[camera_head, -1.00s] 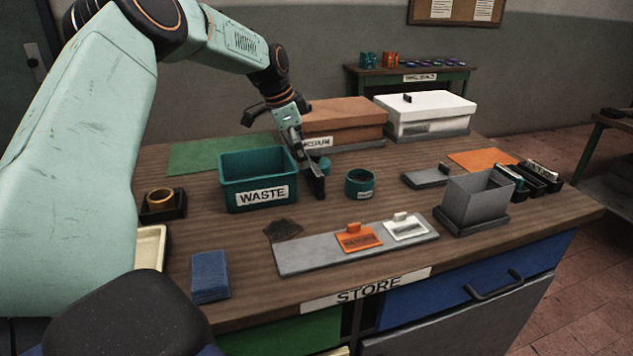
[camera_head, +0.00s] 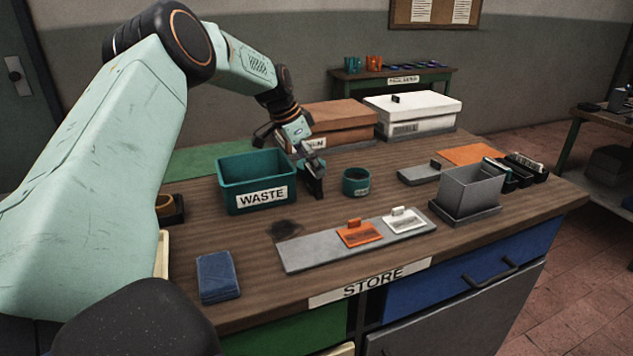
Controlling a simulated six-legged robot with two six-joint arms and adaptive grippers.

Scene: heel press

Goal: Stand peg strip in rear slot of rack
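My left gripper (camera_head: 314,182) points down over the bench between the teal WASTE bin and a small teal cup. Its dark fingers are small and seen edge-on, so I cannot tell whether they are open or shut, and no held object shows clearly. My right gripper is not in view. Dark narrow holders (camera_head: 525,168) with pale and teal strip-like pieces stand at the right end of the bench. I cannot tell for sure which piece is the peg strip or which holder is the rack, and no rear slot can be made out.
The WASTE bin (camera_head: 228,200), teal cup (camera_head: 356,182) and open grey box (camera_head: 471,190) stand on the wooden bench. A grey plate (camera_head: 300,255) bears orange and white tags. Brown (camera_head: 335,118) and white (camera_head: 412,108) boxes stand behind. A blue stack (camera_head: 217,277) lies front left.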

